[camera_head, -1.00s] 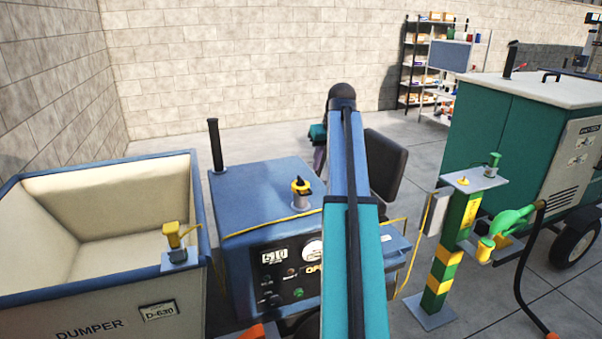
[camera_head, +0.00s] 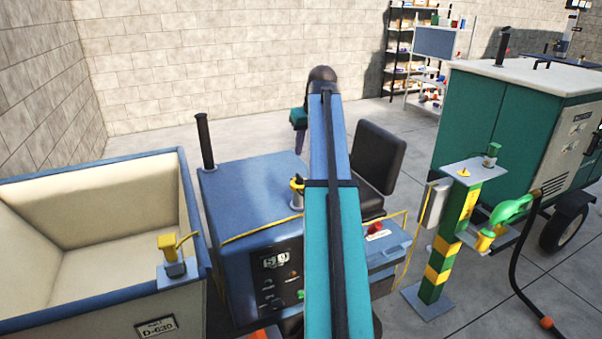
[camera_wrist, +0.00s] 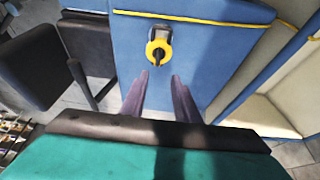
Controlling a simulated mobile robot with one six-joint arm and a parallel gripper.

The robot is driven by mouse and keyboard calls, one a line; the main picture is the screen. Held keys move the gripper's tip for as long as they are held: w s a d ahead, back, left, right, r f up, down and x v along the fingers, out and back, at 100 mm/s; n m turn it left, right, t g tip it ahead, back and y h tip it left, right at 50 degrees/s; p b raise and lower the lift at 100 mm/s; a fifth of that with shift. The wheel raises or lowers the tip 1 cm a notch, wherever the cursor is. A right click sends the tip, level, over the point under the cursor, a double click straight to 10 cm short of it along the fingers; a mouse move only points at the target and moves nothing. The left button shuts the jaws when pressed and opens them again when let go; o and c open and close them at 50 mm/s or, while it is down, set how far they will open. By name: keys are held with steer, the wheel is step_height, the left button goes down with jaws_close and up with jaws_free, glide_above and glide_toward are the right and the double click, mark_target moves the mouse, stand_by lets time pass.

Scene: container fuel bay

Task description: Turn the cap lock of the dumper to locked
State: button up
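The dumper's blue hood (camera_head: 240,195) carries a yellow fitting with a black centre (camera_head: 296,190), which looks like the cap lock. My arm partly hides it in the head view. In the wrist view it shows whole as a yellow ring with a dark knob (camera_wrist: 158,47) on a grey mount. My gripper (camera_wrist: 159,78) is open, with its two dark fingers apart and nothing between them. The fingertips point toward the cap and appear short of it. In the head view my gripper (camera_head: 300,143) hangs behind the hood, partly hidden by my arm.
The cream-lined dumper bin (camera_head: 110,215) is at left, with a yellow fitting (camera_head: 168,245) on its rim. A black post (camera_head: 205,140) stands on the hood; a black seat (camera_head: 378,158) is behind. A yellow-green post (camera_head: 445,250) with a green nozzle (camera_head: 512,208) is at right.

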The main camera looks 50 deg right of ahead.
mark_target(299, 175)
steer(key=shift+d, duration=0.1)
steer(key=shift+p+x, duration=1.2)
steer(key=shift+x, duration=5.7)
steer(key=shift+s, duration=0.1)
jaws_close()
steer(key=shift+s, duration=0.1)
